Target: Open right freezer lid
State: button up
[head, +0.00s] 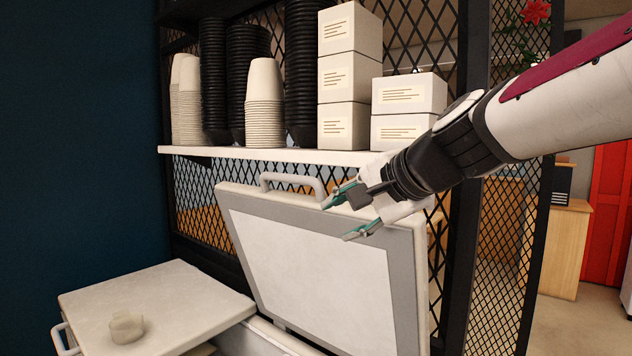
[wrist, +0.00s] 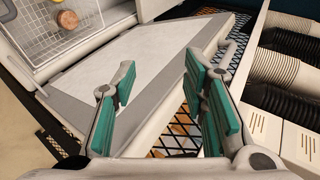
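The right freezer lid (head: 310,260) stands raised and tilted back, its pale inner panel facing the head camera. Its handle (head: 293,182) shows along the top edge. My gripper (head: 345,217) is open, its teal-padded fingers apart, by the lid's upper edge to the right of the handle. In the wrist view the lid (wrist: 135,60) lies beyond the open fingers of my gripper (wrist: 160,78), with nothing clearly held between them. I cannot tell whether a finger touches the lid.
The left freezer lid (head: 150,305) is closed, with a small translucent cup (head: 127,327) on it. A wire basket (wrist: 62,32) shows inside the freezer. Behind the lid, a white shelf (head: 270,155) carries cup stacks and boxes (head: 345,80) against black mesh (head: 200,200).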

jog(key=w+a+r+m+t+y, duration=0.1)
jog(key=w+a+r+m, duration=0.2)
jog(key=w, duration=0.4)
jog(key=m+t, duration=0.2)
jog(key=m, duration=0.4)
send_near(293, 179)
jog(key=shift+y, duration=0.4)
jog(key=x, duration=0.3)
jog(key=p+x, duration=0.1)
jog(key=x, duration=0.3)
jog(key=d+x, duration=0.1)
jog(key=x, duration=0.3)
jog(key=shift+w+f+p, duration=0.2)
jog(key=shift+w+p, duration=0.15)
jog(key=shift+w, duration=0.05)
grip_shut()
